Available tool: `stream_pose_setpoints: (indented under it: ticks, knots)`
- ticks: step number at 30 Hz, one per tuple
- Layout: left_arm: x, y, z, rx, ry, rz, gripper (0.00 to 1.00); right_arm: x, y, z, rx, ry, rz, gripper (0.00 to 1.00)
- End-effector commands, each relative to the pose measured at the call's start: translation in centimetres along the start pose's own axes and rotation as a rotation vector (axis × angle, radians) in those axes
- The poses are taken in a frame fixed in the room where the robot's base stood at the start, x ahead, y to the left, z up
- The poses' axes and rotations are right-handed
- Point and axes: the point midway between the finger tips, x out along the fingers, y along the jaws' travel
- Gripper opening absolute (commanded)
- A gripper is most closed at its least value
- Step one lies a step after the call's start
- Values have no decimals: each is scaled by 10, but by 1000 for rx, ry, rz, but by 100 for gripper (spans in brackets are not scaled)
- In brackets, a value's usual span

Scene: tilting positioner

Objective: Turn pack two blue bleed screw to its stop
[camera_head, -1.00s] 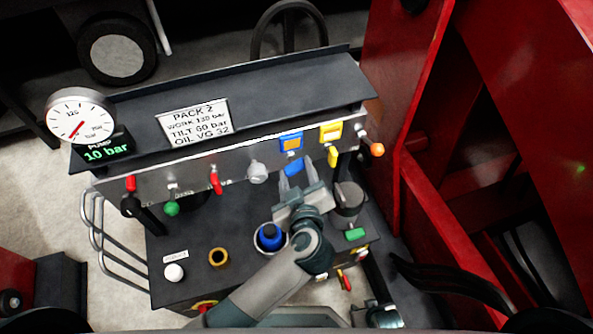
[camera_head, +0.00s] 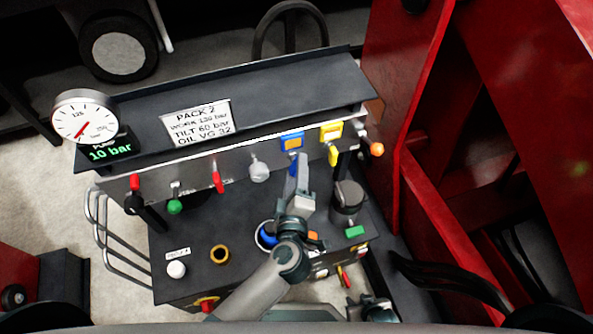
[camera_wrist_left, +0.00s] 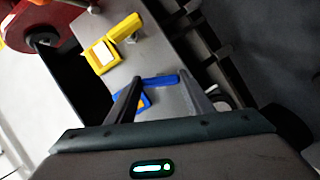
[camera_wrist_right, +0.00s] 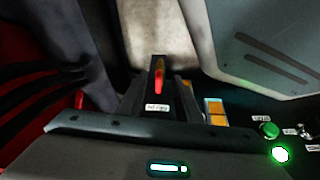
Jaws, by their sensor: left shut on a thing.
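The blue bleed screw (camera_head: 292,169) sits on the grey front panel under its blue tag (camera_head: 291,141). In the left wrist view its blue handle (camera_wrist_left: 160,80) lies across between the fingertips. My left gripper (camera_head: 299,172) is shut on this handle. In the head view the gripper hides part of the handle. The sign on top reads "PACK 2" (camera_head: 200,123). My right gripper (camera_wrist_right: 158,88) is open, with its fingers apart before a red lever (camera_wrist_right: 159,76); I cannot tell whether they touch it.
A yellow handle (camera_head: 333,155) with a yellow tag (camera_head: 331,131) is close on the right. An orange knob (camera_head: 377,149) is beyond it. A grey cylinder (camera_head: 347,198) and a blue cap (camera_head: 267,235) stand near my left gripper. The gauge (camera_head: 84,118) is far left; its display reads 10 bar.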

Motion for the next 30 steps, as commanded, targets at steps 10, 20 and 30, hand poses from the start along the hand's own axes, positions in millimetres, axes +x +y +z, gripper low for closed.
stream_pose_setpoints:
  ticks: [10,20,30]
  knots:
    - [0,-7,2,-254,1,103,24,3,18,28,11,-148,17,31]
    - [0,-7,2,-385,1,155,24,-18,18,11,12,-179,18,31]
    - [0,-6,1,-423,2,170,24,-28,17,2,12,-179,18,31]
